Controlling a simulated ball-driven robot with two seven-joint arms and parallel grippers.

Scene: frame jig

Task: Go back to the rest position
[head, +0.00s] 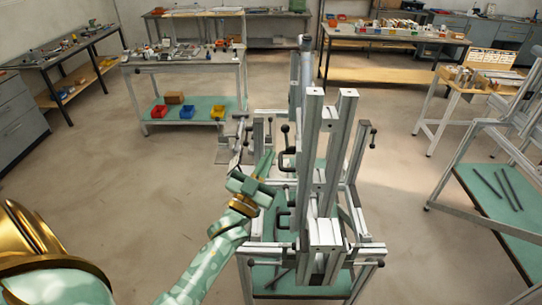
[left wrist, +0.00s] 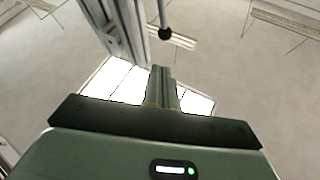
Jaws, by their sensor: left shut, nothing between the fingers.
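My left gripper (head: 265,160) is at the left side of the metal frame jig (head: 312,150) in the head view, with its fingers pointing up and away. Its fingers are closed together and empty. In the left wrist view the closed fingers (left wrist: 162,88) stick out past the dark edge of the gripper body. A metal post of the jig (left wrist: 125,30) and a rod with a black ball knob (left wrist: 165,33) are close beyond them. I cannot tell whether the gripper touches the jig. My right gripper is not in view.
The jig has clamp handles (head: 285,160) sticking out on its left side, near my gripper. A workbench (head: 182,62) with coloured bins below stands at the back left. A green-shelved rack (head: 500,205) stands at the right. The floor (head: 110,170) to the left is clear.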

